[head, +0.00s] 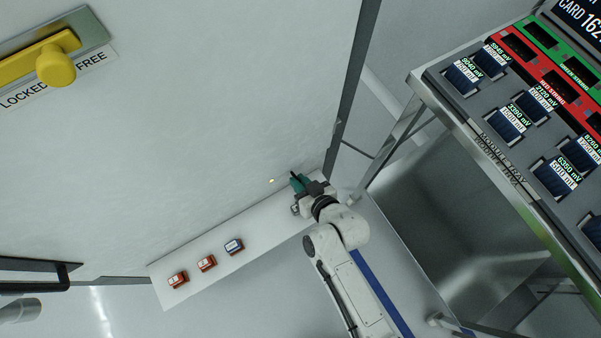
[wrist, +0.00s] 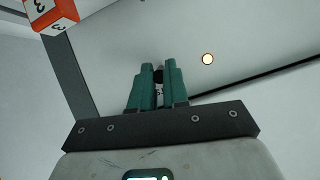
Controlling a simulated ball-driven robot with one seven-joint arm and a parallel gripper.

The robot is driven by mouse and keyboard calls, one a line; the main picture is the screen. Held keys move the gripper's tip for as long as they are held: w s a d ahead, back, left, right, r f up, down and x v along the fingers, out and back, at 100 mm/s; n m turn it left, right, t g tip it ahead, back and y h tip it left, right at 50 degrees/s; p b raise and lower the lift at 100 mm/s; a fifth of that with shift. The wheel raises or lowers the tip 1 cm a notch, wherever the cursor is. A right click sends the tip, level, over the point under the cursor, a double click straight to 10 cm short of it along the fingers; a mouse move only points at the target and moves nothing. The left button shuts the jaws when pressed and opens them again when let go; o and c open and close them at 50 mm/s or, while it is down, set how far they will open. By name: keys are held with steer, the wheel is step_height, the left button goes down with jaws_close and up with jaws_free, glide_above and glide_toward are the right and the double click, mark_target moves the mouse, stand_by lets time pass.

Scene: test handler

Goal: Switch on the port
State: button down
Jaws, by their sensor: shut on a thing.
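My gripper (head: 300,182) is at the right end of the white ledge, close to the big pale panel (head: 220,100). In the wrist view its two green fingers (wrist: 158,72) are nearly together, shut on a small dark knob-like thing (wrist: 158,76) with a paler stem below it. This looks like the port's switch, but the fingers hide most of it. A small round light (wrist: 208,58) glows warm white on the panel beside the fingers. It also shows in the head view (head: 271,181).
Two red modules (head: 207,263) and a blue one (head: 234,246) sit on the ledge (head: 185,296). An orange block marked 3 (wrist: 50,12) shows in the wrist view. A yellow latch (head: 55,65) is at upper left. A module tray (head: 480,125) stands right.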

steer(key=shift+w+r+g+h+p, duration=0.1)
steer(key=shift+r+g+h+p, duration=0.15)
steer(key=shift+p, duration=1)
steer(key=c, duration=1.1)
jaws_free()
steer(key=p+v, duration=0.1)
steer(key=v, duration=0.9)
steer(key=shift+s+d+r+p, duration=0.2)
steer(key=shift+r+p, duration=0.1)
